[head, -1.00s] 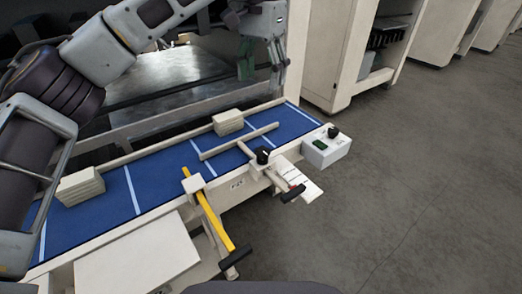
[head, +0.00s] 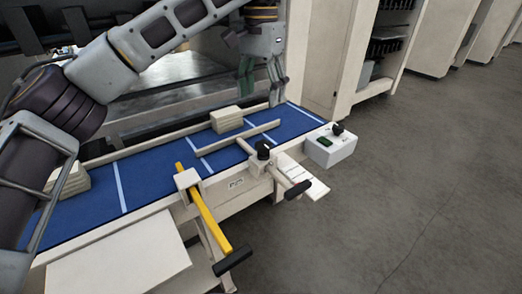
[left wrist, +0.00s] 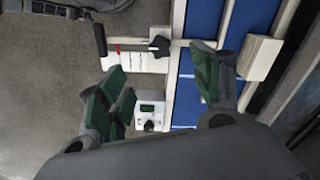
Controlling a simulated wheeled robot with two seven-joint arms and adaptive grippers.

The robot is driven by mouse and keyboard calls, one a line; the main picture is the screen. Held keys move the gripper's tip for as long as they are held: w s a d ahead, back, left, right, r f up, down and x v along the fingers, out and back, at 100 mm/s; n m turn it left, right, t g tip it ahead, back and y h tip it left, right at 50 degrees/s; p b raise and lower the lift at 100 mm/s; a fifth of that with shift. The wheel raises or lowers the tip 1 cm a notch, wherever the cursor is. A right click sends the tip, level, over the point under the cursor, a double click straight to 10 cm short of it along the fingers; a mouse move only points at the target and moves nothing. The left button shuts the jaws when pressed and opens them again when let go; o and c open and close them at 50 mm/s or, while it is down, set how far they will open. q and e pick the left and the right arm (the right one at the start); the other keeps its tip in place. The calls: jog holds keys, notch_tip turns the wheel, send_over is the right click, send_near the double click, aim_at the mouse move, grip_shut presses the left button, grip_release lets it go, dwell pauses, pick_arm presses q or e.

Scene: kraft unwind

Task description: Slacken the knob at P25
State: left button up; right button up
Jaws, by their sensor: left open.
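A black knob (head: 263,150) sits on a cream block on the front rail of the blue conveyor bed (head: 150,180). It also shows in the left wrist view (left wrist: 159,46), above the gap between my fingers. A small label (head: 236,183) is on the rail front to its left; its lettering is too small to read surely. A rod with a black handle (head: 297,190) runs out beside the knob. My left gripper (head: 262,85) is open and empty, beyond the knob at the bed's far side; its green fingers also show in the left wrist view (left wrist: 160,75). My right gripper is not seen.
A white control box (head: 330,147) with a green display and black dial stands right of the knob. A yellow bar (head: 203,208) with a black handle juts out at the left. Open floor (head: 400,200) is at the right.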

aim_at(262, 145)
pick_arm(q)
notch_tip(262, 145, down, 14)
jog(key=shift+d+r+b, duration=0.1)
jog(key=shift+d+b, duration=0.05)
jog(key=shift+b, duration=0.3)
jog(key=shift+f, duration=0.45)
jog(key=c, duration=1)
jog(key=shift+c, duration=0.3)
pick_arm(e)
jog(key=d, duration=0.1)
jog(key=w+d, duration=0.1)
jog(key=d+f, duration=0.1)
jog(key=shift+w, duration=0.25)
